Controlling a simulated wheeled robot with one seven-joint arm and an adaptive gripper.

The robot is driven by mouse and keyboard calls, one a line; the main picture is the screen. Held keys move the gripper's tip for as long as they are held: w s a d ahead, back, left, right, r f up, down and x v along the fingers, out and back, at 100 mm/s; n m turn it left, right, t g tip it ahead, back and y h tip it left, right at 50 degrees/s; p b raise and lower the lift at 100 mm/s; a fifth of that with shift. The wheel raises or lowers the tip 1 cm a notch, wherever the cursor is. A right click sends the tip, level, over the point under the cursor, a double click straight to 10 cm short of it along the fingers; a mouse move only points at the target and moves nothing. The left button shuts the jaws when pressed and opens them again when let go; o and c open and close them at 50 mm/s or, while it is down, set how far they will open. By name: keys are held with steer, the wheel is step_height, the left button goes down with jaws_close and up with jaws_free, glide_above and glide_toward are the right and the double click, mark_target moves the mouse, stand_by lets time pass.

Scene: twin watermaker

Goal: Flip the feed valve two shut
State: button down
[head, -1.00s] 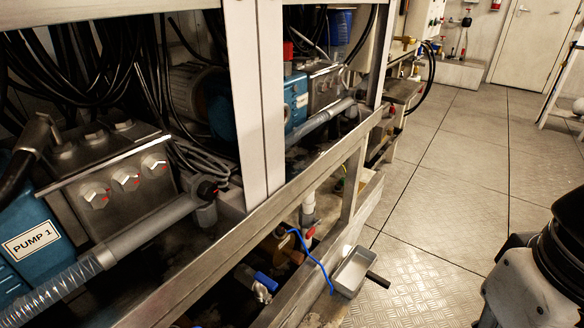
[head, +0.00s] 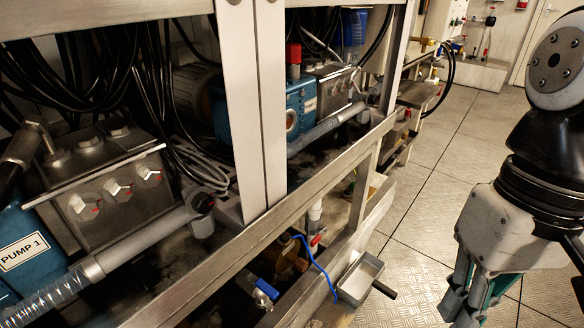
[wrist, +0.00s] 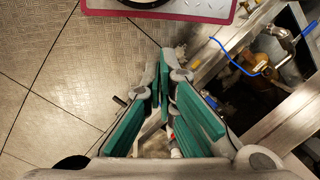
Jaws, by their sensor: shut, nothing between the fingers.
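A valve with a blue handle (head: 266,289) sits low inside the frame in the head view. A valve with a red handle (head: 316,240) is on a white pipe behind it. I see no label telling which one is feed valve two. My gripper (head: 468,300) hangs at the lower right in the head view, over the floor, apart from both valves. In the wrist view my gripper (wrist: 165,75) has its green-padded fingers together and holds nothing. Brass fittings (wrist: 262,45), a metal pipe and a blue cable lie to its upper right there.
A metal rail (head: 240,250) and uprights stand in front of the pumps and valves. A blue cable (head: 318,262) loops over the lower edge. Plated floor (head: 425,225) is open to the right.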

steer(key=w+a+f+n+g+y+p, duration=0.1)
steer(key=w+a+f+g+y+p, duration=0.2)
steer(key=w, duration=0.8)
steer(key=w+a+f+n+g+y+p, duration=0.15)
steer(key=w+f+y, duration=0.35)
steer(key=w, duration=0.6)
steer(key=w+a+f+t+y, duration=0.1)
steer(key=w+f+y, duration=0.1)
steer(key=f, duration=0.6)
steer(key=w+a+f+m+t+y+p, duration=0.1)
steer(key=w+f+y, duration=0.2)
steer(key=f, duration=0.5)
steer(key=w+a+f+m+t+y+p, duration=0.1)
steer(key=w+f+y, duration=0.1)
steer(key=f, duration=0.7)
steer(key=shift+w+a+t+y, duration=0.25)
steer(key=shift+t+y, duration=0.1)
steer(key=shift+y, duration=0.55)
steer(key=b, duration=0.2)
glide_toward(262, 280)
steer(key=w+a+f, duration=0.1)
steer(key=w+a, duration=0.1)
steer(key=w, duration=0.1)
steer(key=shift+s+a+b, duration=0.4)
steer(key=shift+s+a, duration=1)
steer(key=shift+s, duration=0.15)
